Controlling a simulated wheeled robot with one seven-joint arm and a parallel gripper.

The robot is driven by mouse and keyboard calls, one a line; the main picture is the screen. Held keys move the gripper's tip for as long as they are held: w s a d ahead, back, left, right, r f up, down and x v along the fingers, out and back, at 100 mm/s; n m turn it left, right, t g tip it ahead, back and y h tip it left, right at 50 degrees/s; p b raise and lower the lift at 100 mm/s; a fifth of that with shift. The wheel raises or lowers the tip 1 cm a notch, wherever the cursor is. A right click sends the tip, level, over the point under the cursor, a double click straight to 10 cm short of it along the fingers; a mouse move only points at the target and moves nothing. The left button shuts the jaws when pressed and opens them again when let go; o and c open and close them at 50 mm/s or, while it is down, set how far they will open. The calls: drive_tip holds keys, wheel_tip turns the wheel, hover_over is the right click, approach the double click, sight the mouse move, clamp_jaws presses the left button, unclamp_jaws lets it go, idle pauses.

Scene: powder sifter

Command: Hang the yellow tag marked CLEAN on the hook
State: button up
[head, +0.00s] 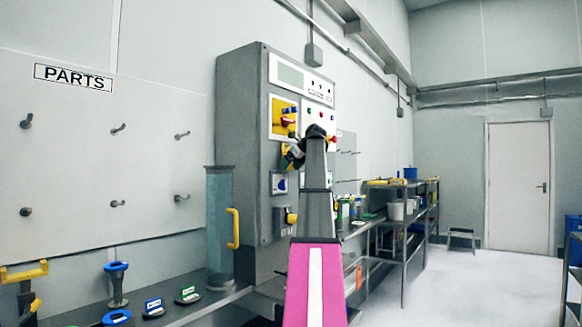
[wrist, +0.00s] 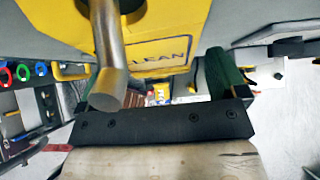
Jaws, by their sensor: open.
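The yellow tag (wrist: 185,22) fills the top middle of the wrist view, its word CLEAN partly covered. The metal hook (wrist: 108,85) crosses in front of it, its rounded end toward the camera. The hook's shaft appears to pass through a dark opening in the tag at the top edge. My gripper (wrist: 150,78) is open, its green-padded fingers apart on either side below the tag; I see no grip on it. In the head view my gripper (head: 291,157) is small at the grey cabinet's front, partly hidden by my arm; the tag cannot be made out clearly there.
The grey control cabinet (head: 240,130) stands beyond my arm. Left are a clear cylinder (head: 218,225) with a yellow handle and the PARTS board (head: 70,150) with several pegs. A shelf below holds blue and green items. Open floor (head: 480,290) lies to the right.

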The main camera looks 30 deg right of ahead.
drive_tip(key=v, duration=1)
drive_tip(key=shift+s+r, duration=0.25)
drive_tip(key=shift+r, duration=0.05)
drive_tip(key=shift+d, duration=0.1)
